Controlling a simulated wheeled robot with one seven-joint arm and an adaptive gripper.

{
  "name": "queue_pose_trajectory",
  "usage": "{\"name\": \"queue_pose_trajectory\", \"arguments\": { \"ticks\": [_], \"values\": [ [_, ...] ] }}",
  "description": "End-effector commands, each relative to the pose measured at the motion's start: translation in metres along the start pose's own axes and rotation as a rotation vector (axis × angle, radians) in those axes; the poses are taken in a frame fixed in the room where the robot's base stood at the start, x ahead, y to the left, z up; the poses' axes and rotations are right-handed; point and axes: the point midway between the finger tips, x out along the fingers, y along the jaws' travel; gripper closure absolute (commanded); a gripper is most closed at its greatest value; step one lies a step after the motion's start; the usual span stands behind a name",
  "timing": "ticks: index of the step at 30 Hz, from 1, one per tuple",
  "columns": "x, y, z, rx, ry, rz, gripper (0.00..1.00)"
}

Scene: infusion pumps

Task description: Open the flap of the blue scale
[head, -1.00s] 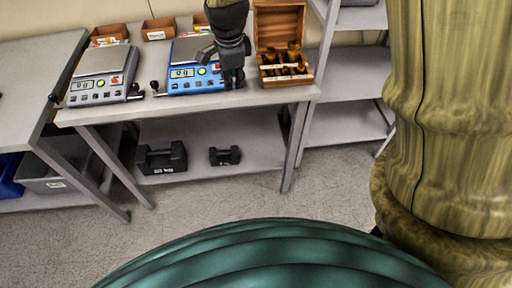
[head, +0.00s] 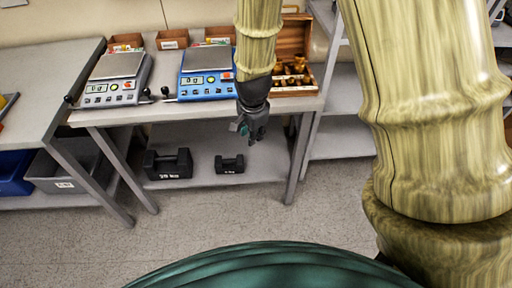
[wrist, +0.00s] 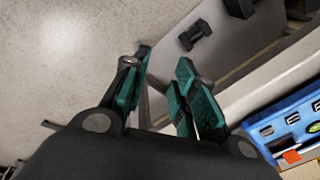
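The blue scale (head: 193,86) stands on the table, with a grey weighing plate on top and a display and buttons on its front. Its blue front panel also shows at the right edge of the wrist view (wrist: 285,122). I cannot make out a flap on it or whether one is open. My gripper (head: 248,132) hangs in front of the table edge, right of and below the scale, apart from it. In the wrist view my gripper (wrist: 160,82) has its teal-padded fingers apart, with nothing between them.
A grey scale (head: 116,92) stands left of the blue one, with black knobs (head: 146,92) between them. An open wooden box of brass weights (head: 292,40) is at the right. Black weights (head: 168,164) lie on the lower shelf (head: 200,178). The floor in front is clear.

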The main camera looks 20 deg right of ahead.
Motion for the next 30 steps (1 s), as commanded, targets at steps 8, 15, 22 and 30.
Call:
{"name": "queue_pose_trajectory", "arguments": {
  "ticks": [8,15,22,30],
  "values": [
    [0.03,0.021,0.004,-0.104,-0.011,0.014,0.72],
    [0.041,0.029,0.006,-0.146,-0.015,0.017,0.72],
    [0.042,0.029,0.006,-0.15,-0.016,0.017,0.72],
    [0.034,0.023,0.006,-0.219,-0.025,0.02,0.72]
  ]
}}
